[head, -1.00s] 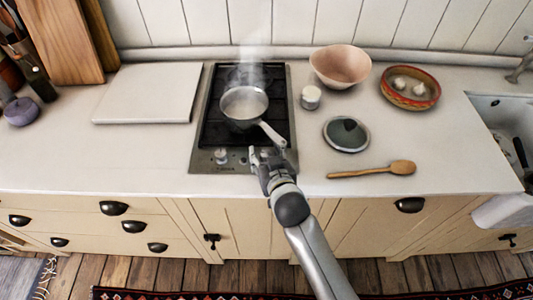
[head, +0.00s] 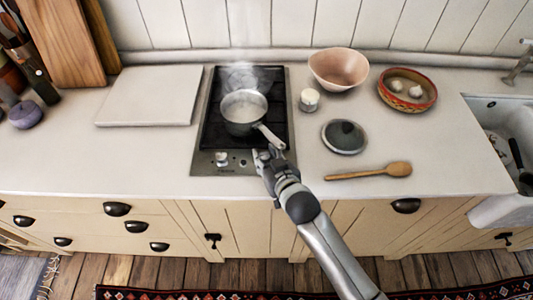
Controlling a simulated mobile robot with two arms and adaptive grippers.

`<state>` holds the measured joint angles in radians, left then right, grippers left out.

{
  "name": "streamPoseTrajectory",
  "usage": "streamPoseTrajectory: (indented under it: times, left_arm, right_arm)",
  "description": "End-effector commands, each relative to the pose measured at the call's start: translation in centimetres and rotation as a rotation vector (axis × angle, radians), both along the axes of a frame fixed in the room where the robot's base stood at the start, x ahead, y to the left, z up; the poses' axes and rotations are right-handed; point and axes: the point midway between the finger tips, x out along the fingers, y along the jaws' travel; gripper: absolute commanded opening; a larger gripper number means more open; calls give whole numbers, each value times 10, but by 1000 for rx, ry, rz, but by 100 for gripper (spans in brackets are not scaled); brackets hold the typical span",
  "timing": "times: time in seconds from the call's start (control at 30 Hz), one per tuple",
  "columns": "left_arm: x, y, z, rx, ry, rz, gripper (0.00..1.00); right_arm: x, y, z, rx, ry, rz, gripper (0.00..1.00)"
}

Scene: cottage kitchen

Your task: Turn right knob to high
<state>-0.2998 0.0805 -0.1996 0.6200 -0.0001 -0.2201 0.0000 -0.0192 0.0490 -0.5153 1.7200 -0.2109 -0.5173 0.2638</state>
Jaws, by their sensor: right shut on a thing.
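The cooktop (head: 205,168) is set into the counter, with its control strip along the front edge. A left knob (head: 221,158) and a small part beside it (head: 242,162) show on the strip. My right gripper (head: 262,158) is at the right end of the strip, shut on the right knob, which its fingers hide. The knob's setting cannot be read. A steaming saucepan (head: 244,108) sits on the cooktop, its handle (head: 270,136) pointing toward the front right, just above my gripper. My left gripper is not in view.
A lid (head: 344,137), a wooden spoon (head: 370,172), a small jar (head: 309,99), a pink bowl (head: 338,69) and a patterned bowl with garlic (head: 407,103) lie right of the cooktop. A white board (head: 150,96) lies left. The sink (head: 500,115) is far right.

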Motion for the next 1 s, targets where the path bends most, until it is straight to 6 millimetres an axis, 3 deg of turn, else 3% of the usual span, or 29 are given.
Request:
streamPoseTrajectory:
  times: [0.27, 0.3, 0.43, 0.77, 1.0]
  left_arm:
    - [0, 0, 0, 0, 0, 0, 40]
    - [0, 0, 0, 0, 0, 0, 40]
    - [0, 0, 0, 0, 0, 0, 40]
    - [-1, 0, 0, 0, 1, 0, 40]
    - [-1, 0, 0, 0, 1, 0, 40]
  right_arm:
    - [0, 0, 1, 1, -2, 4, 8]
    - [0, 0, 1, 1, -2, 4, 33]
    - [0, 0, 1, 1, -2, 4, 50]
    - [0, -1, 0, 0, -1, 2, 50]
    - [-21, -10, 8, 0, 0, 2, 50]
